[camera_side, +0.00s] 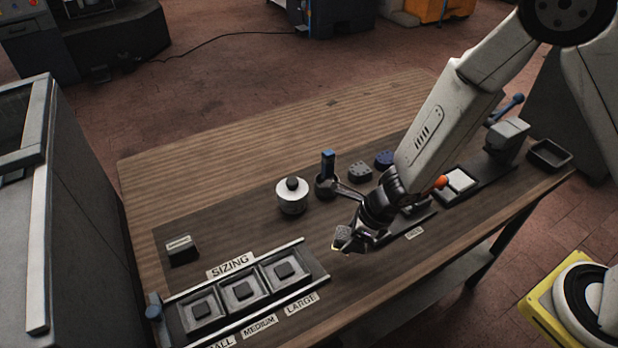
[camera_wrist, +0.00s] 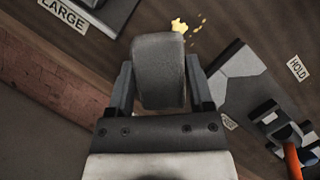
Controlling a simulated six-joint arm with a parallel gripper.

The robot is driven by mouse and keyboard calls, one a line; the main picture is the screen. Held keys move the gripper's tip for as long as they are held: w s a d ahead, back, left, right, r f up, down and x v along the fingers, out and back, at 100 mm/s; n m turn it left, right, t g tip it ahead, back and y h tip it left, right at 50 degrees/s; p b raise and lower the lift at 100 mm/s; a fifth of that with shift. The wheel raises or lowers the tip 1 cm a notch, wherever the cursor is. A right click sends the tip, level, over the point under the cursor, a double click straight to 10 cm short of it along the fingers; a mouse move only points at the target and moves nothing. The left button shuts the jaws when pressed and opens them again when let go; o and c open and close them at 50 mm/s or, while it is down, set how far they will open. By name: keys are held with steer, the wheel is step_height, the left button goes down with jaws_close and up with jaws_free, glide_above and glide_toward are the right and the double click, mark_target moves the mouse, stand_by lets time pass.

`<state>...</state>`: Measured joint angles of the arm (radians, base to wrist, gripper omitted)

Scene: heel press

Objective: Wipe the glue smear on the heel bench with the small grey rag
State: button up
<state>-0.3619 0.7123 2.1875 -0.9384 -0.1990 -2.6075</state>
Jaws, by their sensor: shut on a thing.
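My gripper (camera_side: 354,238) is low over the dark bench mat, to the right of the sizing tray. In the wrist view my gripper (camera_wrist: 160,84) is shut on the small grey rag (camera_wrist: 158,62), a rounded grey pad between the two fingers. The rag's end (camera_side: 342,234) also shows at the jaws in the side view. The yellow glue smear (camera_wrist: 179,26) lies on the bench beside the rag's far right corner, with small drops to its right. The rag may hide part of it. I cannot tell whether the rag touches the bench.
The sizing tray (camera_side: 317,280) with three square pads stands left of my gripper. A white round pot (camera_side: 292,196) and a holder with a blue-handled tool (camera_side: 328,164) stand behind. A grey fixture beside the HOLD label (camera_wrist: 298,69) is close on the right in the wrist view.

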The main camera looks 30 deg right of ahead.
mark_target(331, 241)
steer(key=shift+f, duration=2.95)
steer(key=shift+w, duration=0.35)
steer(key=shift+c, duration=0.6)
steer(key=shift+w+f, duration=0.25)
steer(key=shift+w+r, duration=0.15)
steer(key=shift+w, duration=2.8)
steer(key=shift+s, duration=3.6)
steer(key=shift+w+r, duration=0.1)
steer(key=shift+r, duration=3.9)
